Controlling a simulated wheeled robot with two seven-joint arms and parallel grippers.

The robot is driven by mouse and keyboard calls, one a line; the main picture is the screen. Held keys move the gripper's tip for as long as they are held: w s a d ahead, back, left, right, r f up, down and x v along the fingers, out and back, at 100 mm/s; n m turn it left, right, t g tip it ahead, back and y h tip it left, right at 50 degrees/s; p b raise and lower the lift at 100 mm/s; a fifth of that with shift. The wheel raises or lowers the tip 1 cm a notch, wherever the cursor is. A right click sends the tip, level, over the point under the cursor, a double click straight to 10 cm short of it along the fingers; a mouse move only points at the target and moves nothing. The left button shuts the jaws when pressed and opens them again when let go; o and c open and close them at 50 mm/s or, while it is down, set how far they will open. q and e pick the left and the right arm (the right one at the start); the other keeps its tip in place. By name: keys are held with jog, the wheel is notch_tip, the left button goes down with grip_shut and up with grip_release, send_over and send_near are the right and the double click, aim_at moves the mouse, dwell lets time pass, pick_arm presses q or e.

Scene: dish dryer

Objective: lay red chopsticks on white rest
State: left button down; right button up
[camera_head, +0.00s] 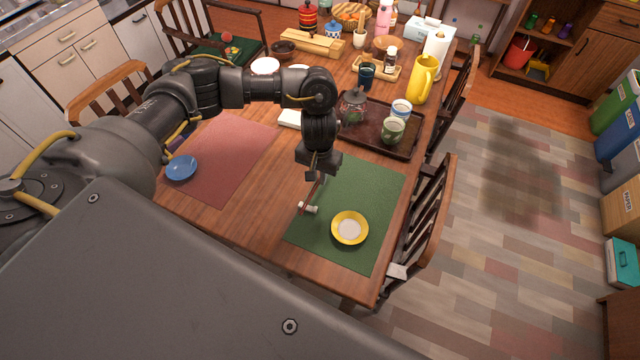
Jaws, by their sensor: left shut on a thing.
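My left gripper (318,176) reaches in from the left and points down over the upper left part of the green placemat (376,190). It is shut on the red chopsticks (306,196), which show as a thin reddish line running down from the fingers. The white rest (309,208) is a small piece on the left part of the green mat, just below the gripper. The lower end of the chopsticks is close to the rest; I cannot tell whether they touch it. My right gripper is not in view.
A yellow-rimmed plate (350,228) lies on the green mat right of the rest. A dark tray (375,135) with a glass teapot and cups (392,130) stands behind. A red placemat (228,150) and blue dish (181,168) are left. Chairs (425,215) line the right edge.

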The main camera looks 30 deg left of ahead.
pick_arm(q)
jog(key=shift+w+a+f+b, duration=0.15)
jog(key=shift+w+f+b, duration=0.05)
jog(key=shift+w+f, duration=0.4)
jog(key=shift+w+a+f+b, duration=0.15)
jog(key=shift+w+f, duration=0.3)
jog(key=shift+f, duration=0.2)
jog(key=shift+w+a+f, duration=0.1)
jog(key=shift+w+f, duration=0.05)
jog(key=shift+f, duration=0.2)
notch_tip(320, 180, down, 3)
jog(key=shift+f+b, duration=0.1)
jog(key=shift+b, duration=0.75)
jog(key=shift+w, duration=0.1)
jog(key=shift+f, duration=0.45)
jog(key=c, duration=1.4)
grip_release()
